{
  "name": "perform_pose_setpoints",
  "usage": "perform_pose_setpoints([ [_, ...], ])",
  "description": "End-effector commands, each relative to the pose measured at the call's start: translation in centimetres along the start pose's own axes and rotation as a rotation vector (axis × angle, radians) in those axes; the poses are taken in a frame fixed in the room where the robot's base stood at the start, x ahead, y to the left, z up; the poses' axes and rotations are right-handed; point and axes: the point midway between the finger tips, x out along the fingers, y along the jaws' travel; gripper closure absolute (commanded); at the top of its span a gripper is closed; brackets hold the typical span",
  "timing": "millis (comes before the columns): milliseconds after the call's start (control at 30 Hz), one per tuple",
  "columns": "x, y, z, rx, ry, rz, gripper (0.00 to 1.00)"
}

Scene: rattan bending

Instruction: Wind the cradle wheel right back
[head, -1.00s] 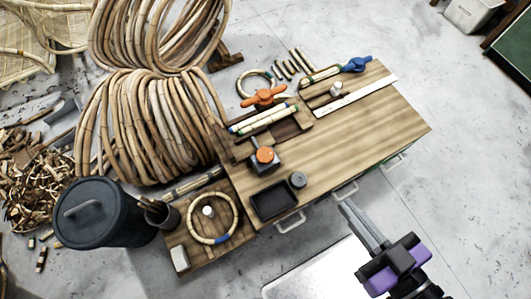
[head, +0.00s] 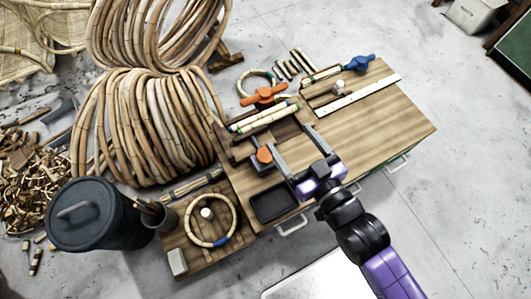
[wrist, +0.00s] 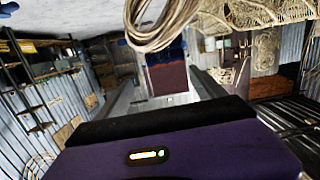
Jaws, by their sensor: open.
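An orange lobed handwheel (head: 264,94) sits at the back left of the bench, behind a wooden cradle (head: 296,131) with pale rods (head: 264,118) lying in it. A blue lobed handwheel (head: 359,63) sits at the bench's far right corner. I cannot tell for sure which is the cradle wheel. My gripper (head: 291,138) is open and empty over the bench, in front of the cradle, its fingers pointing toward the rods. An orange-topped knob (head: 264,154) is close beside its left finger.
A black tray (head: 272,205) lies at the bench's front left. A white strip (head: 356,95) runs along the right part, with clear bench top (head: 385,120) before it. A lower wooden stand with a rattan ring (head: 230,235), a dark bin (head: 82,218) and large rattan coils (head: 140,130) stand left.

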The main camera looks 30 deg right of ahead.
Motion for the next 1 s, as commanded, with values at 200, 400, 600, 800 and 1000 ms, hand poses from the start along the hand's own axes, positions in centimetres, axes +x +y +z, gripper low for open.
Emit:
perform_pose_setpoints([
  [200,9.4,0.1,4.2,-0.014,-0.127,0.0,0.21],
  [400,17.1,0.0,7.5,-0.029,-0.303,-0.003,0.21],
  [600,23.2,-0.1,10.2,-0.043,-0.538,-0.015,0.21],
  [800,25.4,-0.4,13.3,-0.06,-0.888,-0.043,0.21],
  [1000,19.6,-0.6,18.6,-0.074,-1.27,-0.082,0.21],
])
